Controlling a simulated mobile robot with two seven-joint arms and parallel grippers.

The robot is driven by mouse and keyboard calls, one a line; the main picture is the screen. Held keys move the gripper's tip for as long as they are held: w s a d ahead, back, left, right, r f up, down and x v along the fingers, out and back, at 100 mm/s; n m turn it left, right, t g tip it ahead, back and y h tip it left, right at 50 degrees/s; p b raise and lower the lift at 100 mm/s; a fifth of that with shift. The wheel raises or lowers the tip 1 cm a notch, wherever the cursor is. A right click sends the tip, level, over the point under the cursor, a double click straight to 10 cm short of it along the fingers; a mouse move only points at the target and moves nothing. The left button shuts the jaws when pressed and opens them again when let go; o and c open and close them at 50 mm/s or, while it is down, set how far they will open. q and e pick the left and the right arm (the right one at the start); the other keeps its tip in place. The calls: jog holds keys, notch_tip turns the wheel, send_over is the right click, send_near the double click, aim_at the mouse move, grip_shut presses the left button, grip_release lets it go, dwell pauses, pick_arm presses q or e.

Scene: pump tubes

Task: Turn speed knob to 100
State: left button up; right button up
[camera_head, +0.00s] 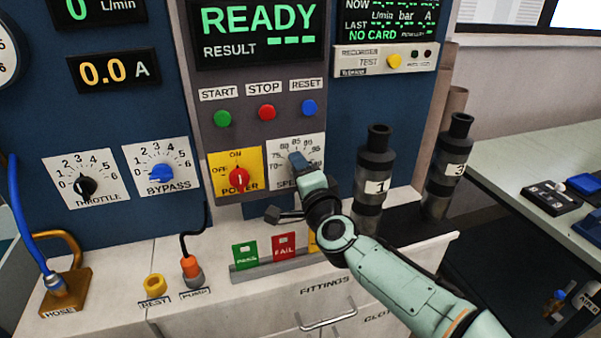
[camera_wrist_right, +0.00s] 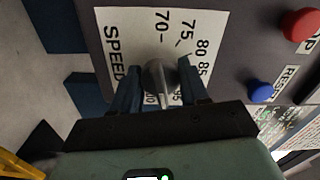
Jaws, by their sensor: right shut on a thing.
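The speed knob (camera_wrist_right: 159,76) is a grey knob on a white dial plate (camera_wrist_right: 125,28) marked SPEED, with 70, 75, 80 and 85 readable in the right wrist view. In the head view the speed plate (camera_head: 312,147) is on the grey panel, right of the yellow power plate. My right gripper (camera_head: 298,162) is at the dial and covers most of the knob there. In the wrist view the right gripper (camera_wrist_right: 158,82) has a finger on each side of the knob and is shut on it. The fingers hide part of the scale, so the exact setting is unclear. My left gripper is not in view.
The red power knob (camera_head: 238,178) is close left of my right gripper. Start, stop (camera_head: 267,112) and reset (camera_head: 308,107) buttons sit above. A dark cylinder marked 1 (camera_head: 374,165) stands close right on the counter. Pass and fail cards (camera_head: 284,246) stand below. The display reads READY.

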jog(key=shift+m, duration=1.1)
jog(key=o, duration=1.1)
jog(key=shift+c, duration=0.2)
